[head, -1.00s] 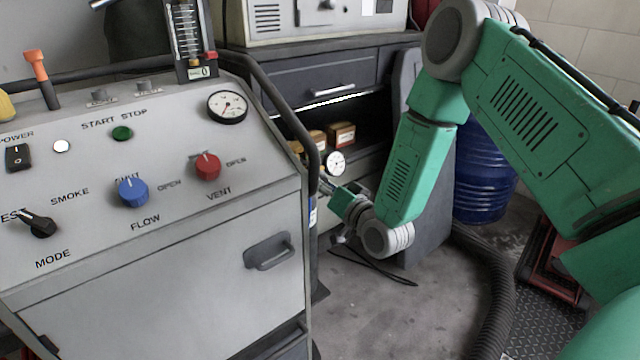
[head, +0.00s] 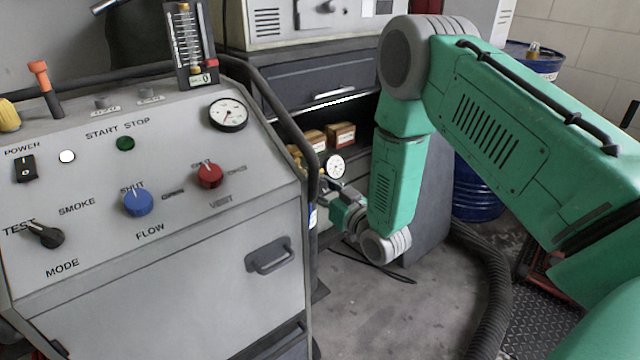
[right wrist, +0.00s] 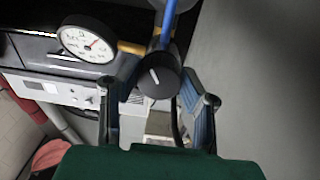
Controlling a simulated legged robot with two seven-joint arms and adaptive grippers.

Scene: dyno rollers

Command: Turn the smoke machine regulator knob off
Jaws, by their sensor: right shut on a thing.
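The regulator knob (right wrist: 158,76) shows in the right wrist view as a black round knob with a white pointer line, below a blue stem. A white-faced gauge (right wrist: 88,40) is to its left, and the gauge also shows in the head view (head: 335,166). My right gripper (right wrist: 158,88) has one finger on each side of the knob and is shut on it. In the head view my right gripper (head: 328,192) is beyond the grey machine's right edge, and its fingertips and the knob are mostly hidden there. My left gripper is not in view.
The grey smoke machine (head: 180,290) fills the left, with a blue flow knob (head: 138,201), red vent knob (head: 209,175) and black mode knob (head: 46,235). Its black rail (head: 290,120) stands close to my right gripper. A ribbed hose (head: 492,290) lies on the floor.

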